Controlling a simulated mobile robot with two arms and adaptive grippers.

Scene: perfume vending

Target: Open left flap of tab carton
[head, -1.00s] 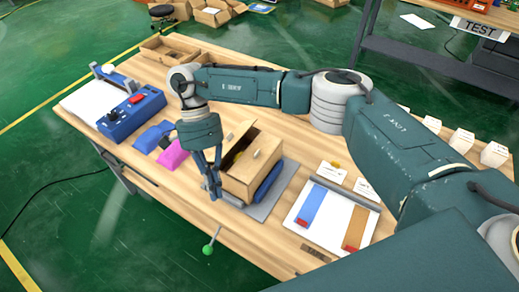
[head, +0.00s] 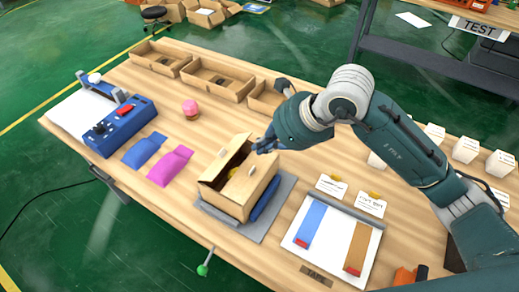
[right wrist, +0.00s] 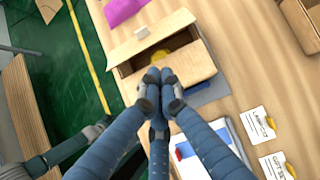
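The tab carton (head: 236,197) is a brown box on a grey mat (head: 230,226). Its left flap (head: 226,157) is raised and tilted, with a small pale tab. The right flap (head: 262,180) slopes over the other side. A dark gap lies between the flaps, and something yellow (right wrist: 160,56) shows inside in the right wrist view. My right gripper (head: 264,146) is behind the carton's upper right corner in the head view. Its fingertips (right wrist: 160,76) are together and empty, in front of the right flap; contact is unclear. My left gripper does not show.
Blue (head: 145,148) and magenta (head: 169,166) pouches lie left of the carton. A blue control box (head: 125,122) stands farther left, and a pink round item (head: 190,108) behind. A white board (head: 332,232) lies right. Open trays (head: 160,58) line the back edge.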

